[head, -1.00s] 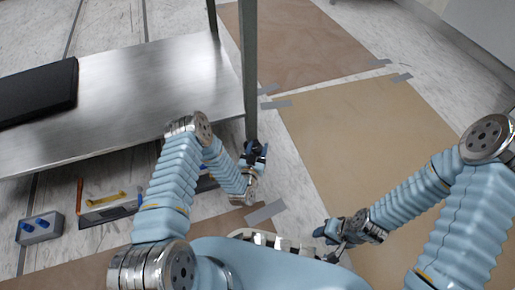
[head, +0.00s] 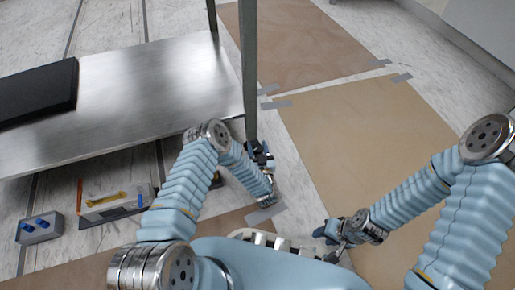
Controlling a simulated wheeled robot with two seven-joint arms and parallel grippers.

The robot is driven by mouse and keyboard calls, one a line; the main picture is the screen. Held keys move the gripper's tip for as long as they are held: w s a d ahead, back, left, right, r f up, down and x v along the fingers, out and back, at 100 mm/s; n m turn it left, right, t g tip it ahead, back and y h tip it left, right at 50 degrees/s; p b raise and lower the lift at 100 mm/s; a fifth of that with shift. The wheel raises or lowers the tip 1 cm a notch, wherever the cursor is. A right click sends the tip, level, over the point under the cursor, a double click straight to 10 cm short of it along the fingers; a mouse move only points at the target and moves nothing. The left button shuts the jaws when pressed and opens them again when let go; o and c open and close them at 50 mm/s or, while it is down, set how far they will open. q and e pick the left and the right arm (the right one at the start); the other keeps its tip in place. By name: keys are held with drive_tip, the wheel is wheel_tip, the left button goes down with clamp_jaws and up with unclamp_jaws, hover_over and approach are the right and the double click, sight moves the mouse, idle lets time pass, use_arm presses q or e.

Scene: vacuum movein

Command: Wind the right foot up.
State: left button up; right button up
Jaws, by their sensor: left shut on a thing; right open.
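The steel table (head: 165,85) has a right front leg (head: 249,80) that runs down to the floor. My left gripper (head: 259,154) is at the bottom of this leg, shut on the right foot. The foot itself is hidden behind the dark fingers and is too small to make out. My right gripper (head: 328,233) is open and empty, low over the floor at the lower middle, apart from the table.
A black slab (head: 38,92) lies on the table's left side. On the floor below stand a grey box with blue knobs (head: 40,228) and a tray with a yellow tool (head: 108,200). Taped brown sheets (head: 365,130) cover the floor to the right, which is clear.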

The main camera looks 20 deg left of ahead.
sight(262, 151)
use_arm(q)
drive_tip(key=n+g+y, duration=0.5)
drive_tip(key=y, duration=0.1)
drive_tip(key=shift+d+n+g+y, duration=0.1)
drive_tip(key=shift+n+g+y, duration=0.2)
drive_tip(key=shift+y, duration=0.1)
drive_tip(key=n+g+y, duration=0.1)
drive_tip(key=n+g, duration=0.1)
drive_tip(key=g, duration=0.1)
drive_tip(key=n+g+y, duration=0.2)
drive_tip(key=g, duration=0.1)
drive_tip(key=shift+n+g, duration=0.3)
drive_tip(key=shift+g, duration=0.3)
drive_tip(key=o, duration=1)
drive_tip(key=shift+c, duration=0.2)
drive_tip(key=d, duration=0.3)
drive_tip(key=s+d, duration=0.1)
drive_tip(key=d, duration=0.2)
drive_tip(key=shift+s, duration=0.2)
drive_tip(key=shift+d, duration=0.55)
